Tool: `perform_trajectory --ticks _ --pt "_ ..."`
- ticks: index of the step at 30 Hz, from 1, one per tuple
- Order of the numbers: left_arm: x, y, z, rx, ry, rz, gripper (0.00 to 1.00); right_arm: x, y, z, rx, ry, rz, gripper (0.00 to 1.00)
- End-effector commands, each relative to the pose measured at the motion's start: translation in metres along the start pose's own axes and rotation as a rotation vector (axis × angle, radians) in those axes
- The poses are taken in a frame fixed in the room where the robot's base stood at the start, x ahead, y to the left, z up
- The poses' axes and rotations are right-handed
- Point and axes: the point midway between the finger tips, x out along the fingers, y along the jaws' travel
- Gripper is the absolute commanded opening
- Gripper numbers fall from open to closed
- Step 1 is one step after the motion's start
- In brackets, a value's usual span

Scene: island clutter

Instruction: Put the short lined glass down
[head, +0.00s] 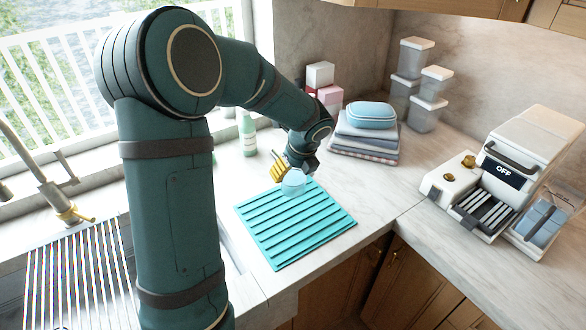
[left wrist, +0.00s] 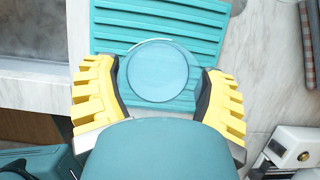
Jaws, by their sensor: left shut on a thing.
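The short lined glass (head: 293,184) is clear and small, at the far end of a turquoise ribbed mat (head: 300,232). My left gripper (head: 283,173) has yellow fingers and is shut on the glass. In the left wrist view, the glass (left wrist: 157,71) shows as a round rim between the two yellow fingers (left wrist: 160,88), with the mat (left wrist: 205,22) behind it. I cannot tell whether its base touches the mat. Its lines are too small to make out. My right gripper is not in view.
A sink drainer (head: 80,275) is at left, and a pale green bottle (head: 247,135) stands behind the mat. Folded cloths (head: 365,140) with a blue container (head: 371,114) are at the back. Much of the mat is clear.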

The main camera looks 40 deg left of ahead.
Motion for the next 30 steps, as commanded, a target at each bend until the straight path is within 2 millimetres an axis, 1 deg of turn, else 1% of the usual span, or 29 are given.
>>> perform_trajectory --ticks 5,30 --pt "-0.001 0.000 0.000 0.000 -0.001 0.000 0.31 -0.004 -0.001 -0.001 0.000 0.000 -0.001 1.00" --pt "0.054 0.000 -0.021 0.000 -0.001 -0.001 0.31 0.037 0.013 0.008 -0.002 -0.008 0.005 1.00"
